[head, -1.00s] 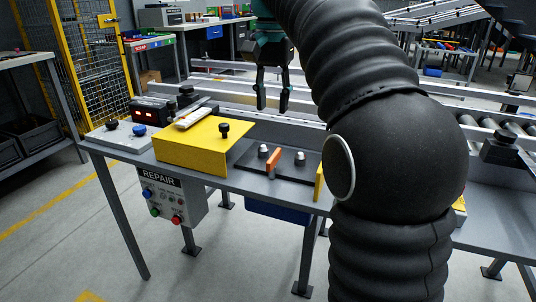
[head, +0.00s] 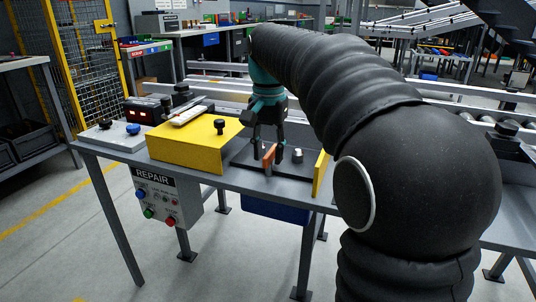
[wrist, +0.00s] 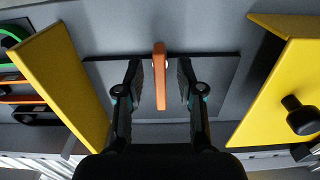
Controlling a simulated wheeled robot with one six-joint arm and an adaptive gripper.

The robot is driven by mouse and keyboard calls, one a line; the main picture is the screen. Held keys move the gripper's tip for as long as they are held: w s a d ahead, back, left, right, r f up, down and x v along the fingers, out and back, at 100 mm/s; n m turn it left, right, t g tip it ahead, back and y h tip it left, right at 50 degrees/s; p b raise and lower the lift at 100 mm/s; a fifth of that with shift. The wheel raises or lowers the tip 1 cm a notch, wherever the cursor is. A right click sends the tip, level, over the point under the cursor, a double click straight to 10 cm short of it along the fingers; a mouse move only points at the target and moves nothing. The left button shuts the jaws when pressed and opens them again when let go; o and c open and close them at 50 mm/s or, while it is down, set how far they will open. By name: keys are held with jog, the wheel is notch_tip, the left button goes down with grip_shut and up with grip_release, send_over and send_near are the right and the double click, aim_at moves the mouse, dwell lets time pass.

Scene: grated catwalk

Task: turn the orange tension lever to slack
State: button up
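The orange tension lever (head: 268,158) stands on a dark plate (head: 240,158) on the grey bench. In the wrist view the lever (wrist: 160,76) points along the picture's vertical, between my two fingers. My gripper (head: 268,157) is lowered over the plate with its fingers on either side of the lever. In the wrist view my gripper (wrist: 160,85) is open, with a gap between each finger pad and the lever. A pale-topped knob (head: 298,155) stands just right of the gripper. The lever's lower part is partly hidden by a finger in the head view.
A yellow box (head: 190,150) with a black knob (head: 219,126) stands left of the plate. A yellow upright panel (head: 321,173) bounds the plate on the right. A REPAIR control box (head: 165,198) hangs from the bench front. Conveyor rails run behind.

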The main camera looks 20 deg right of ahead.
jog(key=shift+f, duration=0.2)
jog(key=shift+c, duration=0.2)
grip_shut()
